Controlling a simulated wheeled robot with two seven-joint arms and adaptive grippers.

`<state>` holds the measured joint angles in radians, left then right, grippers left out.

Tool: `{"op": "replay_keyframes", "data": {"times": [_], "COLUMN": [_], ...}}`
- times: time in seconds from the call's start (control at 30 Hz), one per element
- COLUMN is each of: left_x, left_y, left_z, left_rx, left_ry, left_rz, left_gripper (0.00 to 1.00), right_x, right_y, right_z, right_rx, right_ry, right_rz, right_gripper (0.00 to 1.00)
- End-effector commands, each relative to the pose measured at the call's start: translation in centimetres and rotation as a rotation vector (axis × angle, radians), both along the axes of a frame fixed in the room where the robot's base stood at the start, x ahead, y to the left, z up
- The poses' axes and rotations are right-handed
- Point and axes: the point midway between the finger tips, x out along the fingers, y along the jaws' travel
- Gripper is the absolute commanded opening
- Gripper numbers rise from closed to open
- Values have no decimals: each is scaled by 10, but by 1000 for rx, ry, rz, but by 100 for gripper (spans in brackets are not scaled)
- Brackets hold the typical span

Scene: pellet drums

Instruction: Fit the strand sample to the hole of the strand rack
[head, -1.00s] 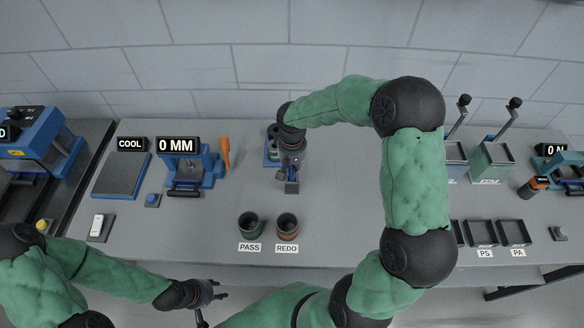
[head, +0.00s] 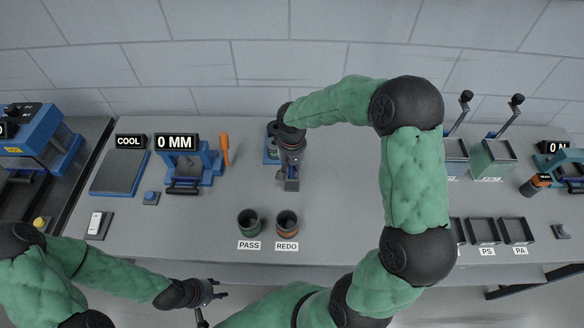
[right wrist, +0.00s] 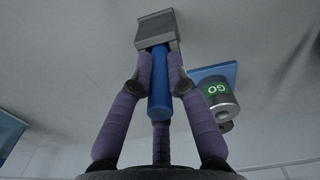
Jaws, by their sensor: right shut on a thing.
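My right gripper (head: 291,181) points down over the middle of the bench, behind the two cups. In the right wrist view its fingers (right wrist: 157,52) are shut on a blue rod (right wrist: 159,95), with a grey square block (right wrist: 156,28) at the fingertips. I cannot tell whether the block belongs to the rod or the fingers. A blue stand (head: 267,157) is partly hidden behind the right gripper. In the right wrist view its blue plate (right wrist: 226,72) bears a grey cylinder marked GO (right wrist: 217,100). I cannot make out a rack hole. My left gripper (head: 220,290) is open and empty, before the bench front.
A PASS cup (head: 249,222) and a REDO cup (head: 287,223) stand near the front edge. A blue gauge reading 0 MM (head: 190,165), an orange tool (head: 225,148) and the COOL plate (head: 120,175) are to the left. Black trays (head: 482,231) are to the right.

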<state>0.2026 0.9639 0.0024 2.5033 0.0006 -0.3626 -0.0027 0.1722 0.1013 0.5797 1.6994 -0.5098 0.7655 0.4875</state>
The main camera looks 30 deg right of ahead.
Motion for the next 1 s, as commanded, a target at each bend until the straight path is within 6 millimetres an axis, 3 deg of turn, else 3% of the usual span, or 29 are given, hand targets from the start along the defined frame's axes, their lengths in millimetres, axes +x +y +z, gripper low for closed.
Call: {"op": "replay_keyframes", "data": {"times": [0.23,0.27,0.33,0.77,1.0], "left_x": [0,0,0,0,0], "left_y": [0,0,0,0,0], "left_z": [0,0,0,0,0], "left_rx": [0,0,0,0,0], "left_ry": [0,0,0,0,0], "left_rz": [0,0,0,0,0], "left_gripper": [40,40,40,40,40], "right_x": [0,0,0,1,2], "right_y": [0,0,0,0,0], "right_z": [0,0,0,6,45], "right_rx": [0,0,0,-1,-2], "right_ry": [0,0,0,-2,-6], "right_rz": [0,0,0,0,1], "right_gripper": [0,25,44,44,44]}}
